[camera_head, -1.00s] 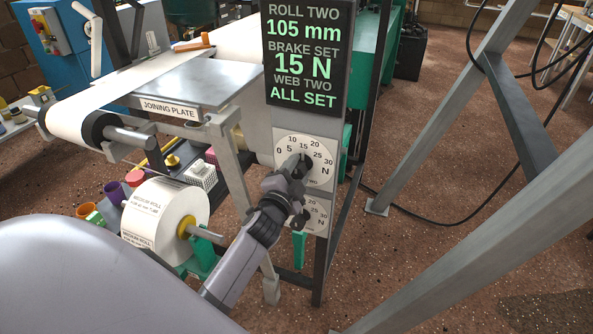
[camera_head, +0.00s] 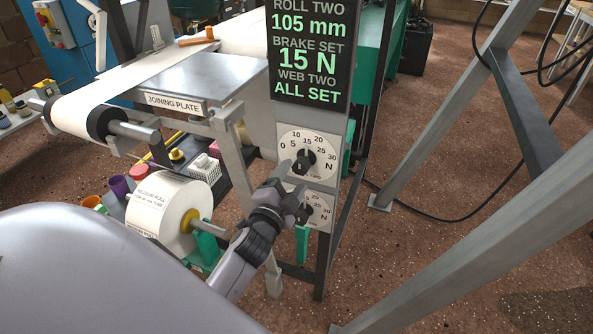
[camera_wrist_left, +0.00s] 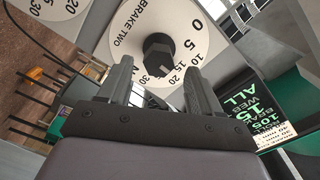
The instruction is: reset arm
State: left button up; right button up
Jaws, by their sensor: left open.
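My left gripper (camera_head: 295,187) is in front of the panel, low and left of the upper brake dial (camera_head: 322,146). It is open and empty. In the left wrist view the white dial, marked BRAKE TWO (camera_wrist_left: 128,20), faces me. Its knob (camera_wrist_left: 157,55) shows beyond the two spread fingertips (camera_wrist_left: 158,68), with nothing between them. The lower dial (camera_head: 321,205) is partly covered by the gripper in the head view. My right gripper is not in view.
A black display (camera_head: 309,60) above the dials reads 15 N and ALL SET. A white paper roll (camera_head: 165,208) on a spindle stands left of my arm. Grey slanted frame beams (camera_head: 470,255) stand to the right. Open floor (camera_head: 400,280) lies between.

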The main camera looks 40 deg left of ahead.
pick_arm(q)
jog(key=shift+s+d, duration=0.15)
jog(key=shift+s, duration=0.55)
jog(key=s+d+f+n+g+h+p, duration=0.3)
jog(key=s+d+p, duration=0.2)
jog(key=s, duration=0.4)
jog(key=s+d+f+n+g+h+p, duration=0.3)
jog(key=s+d+n+g+p, duration=0.1)
jog(key=s+d, duration=0.4)
jog(key=s+p, duration=0.1)
jog(key=s, duration=0.1)
jog(key=shift+s, duration=0.3)
dwell(0.4)
